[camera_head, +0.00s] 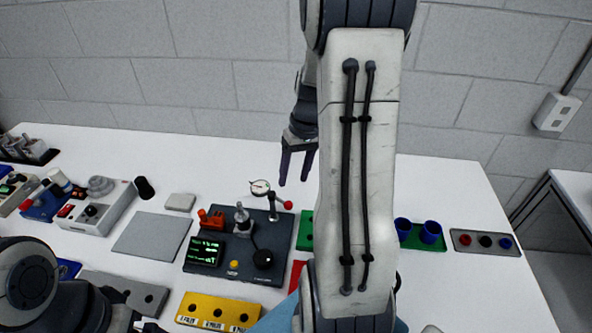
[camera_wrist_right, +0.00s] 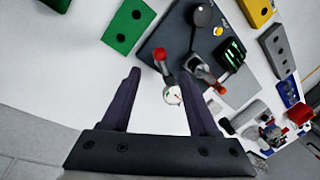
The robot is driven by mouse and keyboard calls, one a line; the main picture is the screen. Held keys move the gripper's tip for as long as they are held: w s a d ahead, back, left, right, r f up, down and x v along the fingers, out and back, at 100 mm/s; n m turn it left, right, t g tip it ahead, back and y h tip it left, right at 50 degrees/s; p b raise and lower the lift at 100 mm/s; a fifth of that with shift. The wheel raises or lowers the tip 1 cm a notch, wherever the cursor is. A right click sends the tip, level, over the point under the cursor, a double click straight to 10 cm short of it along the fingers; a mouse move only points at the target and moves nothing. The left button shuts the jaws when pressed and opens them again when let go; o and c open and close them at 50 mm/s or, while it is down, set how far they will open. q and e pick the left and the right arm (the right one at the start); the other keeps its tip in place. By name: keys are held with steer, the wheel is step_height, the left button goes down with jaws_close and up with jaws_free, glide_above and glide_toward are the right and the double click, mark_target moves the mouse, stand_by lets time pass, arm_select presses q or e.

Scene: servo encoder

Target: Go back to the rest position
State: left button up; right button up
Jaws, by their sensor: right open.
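My right gripper (camera_head: 295,168) hangs open and empty above the back of the white table, behind the dark servo encoder fixture plate (camera_head: 236,272). In the right wrist view its two dark fingers (camera_wrist_right: 160,75) are spread apart. A white dial gauge (camera_wrist_right: 172,95) appears between them, beyond the jaws, and nothing is gripped. My right arm covers the centre right of the head view. Part of my left arm shows at lower left, but I cannot make out its gripper.
Blue cups (camera_head: 430,232) stand in a green holder at right, beside a grey button panel (camera_head: 485,242). A grey square pad (camera_head: 152,236), a yellow block (camera_head: 218,312) and several devices occupy the left and front. A block wall (camera_head: 200,65) stands behind the table.

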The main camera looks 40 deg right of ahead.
steer(key=shift+d+r, duration=0.2)
steer(key=shift+r, duration=0.75)
steer(key=s+a+r+n+b, duration=0.15)
steer(key=a+n, duration=0.35)
steer(key=a, duration=1.5)
steer(key=s+a+n+h, duration=0.1)
steer(key=s+a+n, duration=0.4)
steer(key=s+a, duration=0.6)
steer(key=s, duration=0.3)
steer(key=shift+a+f+g, duration=0.2)
steer(key=shift+a+g, duration=0.1)
